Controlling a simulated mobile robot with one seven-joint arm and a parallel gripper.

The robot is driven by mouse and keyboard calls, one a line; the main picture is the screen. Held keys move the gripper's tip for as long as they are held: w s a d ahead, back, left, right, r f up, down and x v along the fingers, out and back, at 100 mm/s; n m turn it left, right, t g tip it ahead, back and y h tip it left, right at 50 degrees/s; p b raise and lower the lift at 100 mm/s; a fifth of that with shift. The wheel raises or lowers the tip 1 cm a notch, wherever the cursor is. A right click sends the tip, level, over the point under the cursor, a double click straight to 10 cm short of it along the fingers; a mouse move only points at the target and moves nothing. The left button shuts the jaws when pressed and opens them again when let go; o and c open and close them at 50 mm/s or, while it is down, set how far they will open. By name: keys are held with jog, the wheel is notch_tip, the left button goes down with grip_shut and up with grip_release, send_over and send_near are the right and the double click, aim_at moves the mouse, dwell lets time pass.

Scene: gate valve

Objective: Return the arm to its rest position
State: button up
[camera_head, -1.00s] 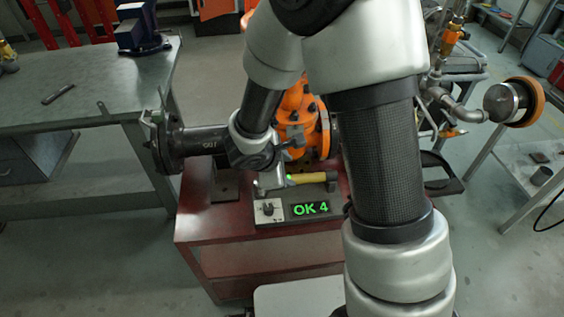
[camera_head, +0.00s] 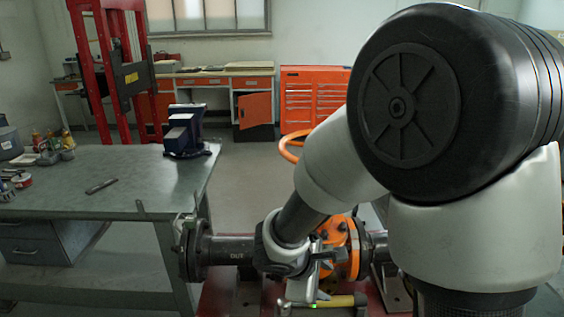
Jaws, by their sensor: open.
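My arm reaches from the right side of the picture down to the lower middle. Its wrist hangs over the pipe, in front of the orange gate valve (camera_head: 343,240). My gripper (camera_head: 325,262) is small and partly hidden by the wrist; it is open, and I see nothing held in it. It appears close in front of the valve body, but I cannot tell whether they touch. The valve's orange handwheel (camera_head: 286,146) shows partly behind my arm. A yellow-handled tool (camera_head: 342,300) lies below the gripper, near a small green light.
A dark flanged pipe (camera_head: 228,250) runs left from the valve. A grey workbench (camera_head: 90,190) with a blue vise (camera_head: 186,132) stands at left. Red lifting equipment (camera_head: 128,75) and an orange tool cabinet (camera_head: 312,100) stand at the back. Open floor lies between the bench and the cabinet.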

jog(key=s+d+r+m, duration=0.4)
jog(key=d+r+m, duration=0.1)
jog(key=r, duration=0.3)
jog(key=s+a+r+m+y, duration=0.1)
jog(key=s+r+m+y, duration=0.4)
jog(key=s+r+m, duration=0.7)
notch_tip(320, 180, up, 12)
jog(key=n+p, duration=0.2)
jog(key=p, duration=1.1)
jog(key=shift+s+a+t, duration=0.2)
jog(key=shift+s+t, duration=0.1)
jog(key=shift+s, duration=0.1)
